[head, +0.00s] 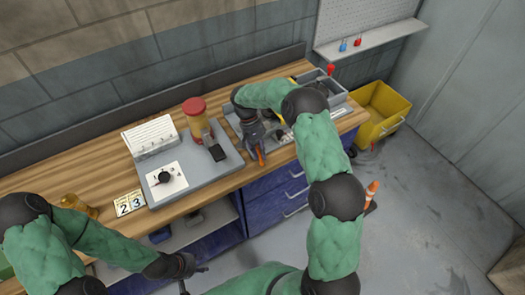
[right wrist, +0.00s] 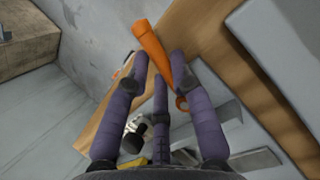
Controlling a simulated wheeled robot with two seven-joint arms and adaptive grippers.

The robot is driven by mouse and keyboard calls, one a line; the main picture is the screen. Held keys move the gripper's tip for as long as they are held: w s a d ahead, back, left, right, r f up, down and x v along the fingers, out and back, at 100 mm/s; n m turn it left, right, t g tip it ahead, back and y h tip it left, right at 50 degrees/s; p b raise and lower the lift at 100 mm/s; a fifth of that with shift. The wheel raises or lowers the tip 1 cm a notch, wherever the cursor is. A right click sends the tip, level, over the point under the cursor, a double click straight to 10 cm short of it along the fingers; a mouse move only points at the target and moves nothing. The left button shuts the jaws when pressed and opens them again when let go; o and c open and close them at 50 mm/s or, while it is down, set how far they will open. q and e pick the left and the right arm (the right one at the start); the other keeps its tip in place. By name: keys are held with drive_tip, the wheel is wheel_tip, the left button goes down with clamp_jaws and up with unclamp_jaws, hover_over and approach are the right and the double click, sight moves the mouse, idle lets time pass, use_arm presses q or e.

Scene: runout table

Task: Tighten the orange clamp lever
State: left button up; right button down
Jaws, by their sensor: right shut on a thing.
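The orange clamp lever (head: 261,157) sticks out toward the front edge of the bench, at the grey plate. In the right wrist view the lever (right wrist: 152,46) lies slantwise between the fingertips of my right gripper (right wrist: 160,60). My right gripper (head: 259,142) is shut on the lever from above. The lever's pivot and the clamp body are mostly hidden behind the fingers. My left gripper (head: 194,277) is empty, its fingers apart, in front of the bench at the lower left.
A yellow bin (head: 383,108) stands right of the bench.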

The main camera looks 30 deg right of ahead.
drive_tip(key=shift+w+a+m+y, duration=0.1)
drive_tip(key=shift+a+m+y, duration=0.15)
drive_tip(key=shift+m, duration=0.35)
drive_tip(key=shift+w+a+m+y, duration=0.1)
drive_tip(key=shift+m+y, duration=0.15)
drive_tip(key=shift+m, duration=0.35)
drive_tip(key=shift+a, duration=0.1)
drive_tip(key=c, duration=1.1)
unclamp_jaws()
drive_tip(key=shift+o, duration=0.2)
drive_tip(key=shift+a, duration=0.1)
drive_tip(key=v, duration=1.2)
